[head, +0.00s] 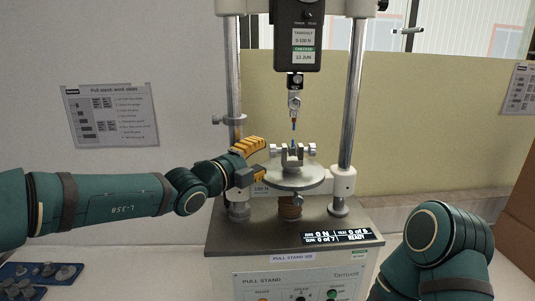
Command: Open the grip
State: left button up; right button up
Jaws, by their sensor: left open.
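The pull stand (280,228) stands on the table in the middle of the head view. Its small metal grip (277,152) with knurled side screws sits on a round metal plate (297,177). A thin blue and orange piece (293,138) stands upright between the grip and the metal hook piece (294,105) above; whether the jaws clamp it is too small to tell. My left gripper (263,160), with yellow fingers, is open and empty just left of the grip, apart from it. My right arm shows at lower right, but its gripper is out of view.
A dark force gauge (298,35) hangs above, between two metal columns (352,90). The stand's display (338,236) reads 0 N and READY. A blue tray (45,271) with several metal parts lies at lower left. A cardboard box (518,215) stands at right.

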pick_arm(q)
jog(key=v, duration=0.7)
jog(key=shift+s+a, duration=0.2)
jog(key=shift+s, duration=0.1)
